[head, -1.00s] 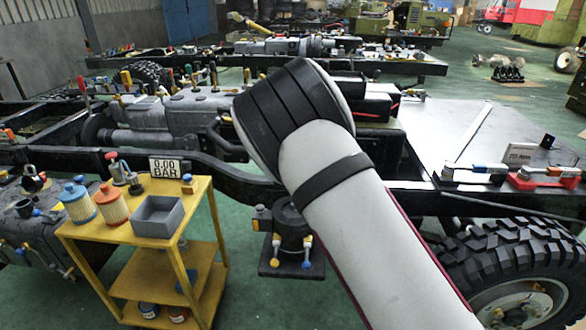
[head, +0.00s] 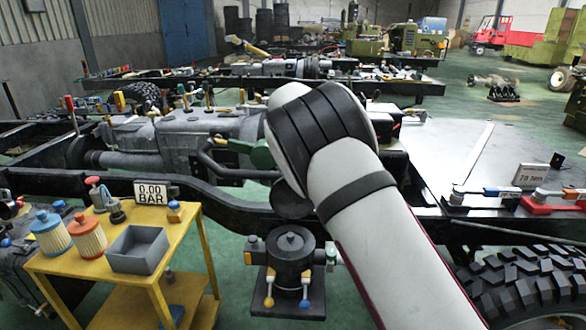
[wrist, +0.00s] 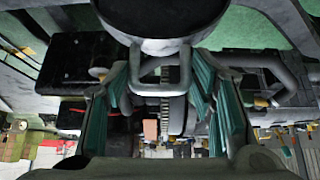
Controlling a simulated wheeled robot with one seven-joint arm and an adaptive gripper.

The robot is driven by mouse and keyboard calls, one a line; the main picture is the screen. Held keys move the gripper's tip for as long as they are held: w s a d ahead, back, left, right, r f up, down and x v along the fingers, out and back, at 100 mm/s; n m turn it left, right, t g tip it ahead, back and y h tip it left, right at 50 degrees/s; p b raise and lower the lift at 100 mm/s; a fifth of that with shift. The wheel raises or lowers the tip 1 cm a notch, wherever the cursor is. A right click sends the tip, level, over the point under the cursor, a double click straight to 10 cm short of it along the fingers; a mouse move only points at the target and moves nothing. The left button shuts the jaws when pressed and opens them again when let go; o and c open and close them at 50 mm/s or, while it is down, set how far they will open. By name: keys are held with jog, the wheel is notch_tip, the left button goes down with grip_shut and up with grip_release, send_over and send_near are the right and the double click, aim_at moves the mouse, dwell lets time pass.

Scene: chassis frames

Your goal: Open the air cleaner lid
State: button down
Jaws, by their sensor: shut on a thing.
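The air cleaner (head: 291,262) is a black canister on a square base, right of the yellow cart. Its top shows a round centre with a small stud. Clips with yellow and blue ends hang at its front. A dark round lid (head: 291,200) shows above it, apart from the canister and partly behind my arm. In the wrist view the lid (wrist: 160,18) is at the top, with a metal loop handle. My gripper (wrist: 160,75) has its teal fingers on either side of this handle and is shut on it. My arm mostly hides the gripper in the head view.
The yellow cart (head: 100,270) at left carries a grey bin (head: 138,249), two filter cartridges and a 0.00 BAR sign (head: 151,192). The black chassis rail runs behind the air cleaner. A large tyre (head: 530,275) is at lower right. Green floor lies between cart and tyre.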

jog(key=shift+w+r, duration=0.2)
jog(key=shift+r, duration=0.25)
jog(key=c, duration=0.8)
grip_release()
jog(key=shift+o, duration=0.4)
jog(key=shift+s+f, duration=0.1)
jog(key=shift+f, duration=0.1)
jog(key=v, duration=1.2)
jog(key=shift+s, duration=0.1)
jog(key=shift+c, duration=0.2)
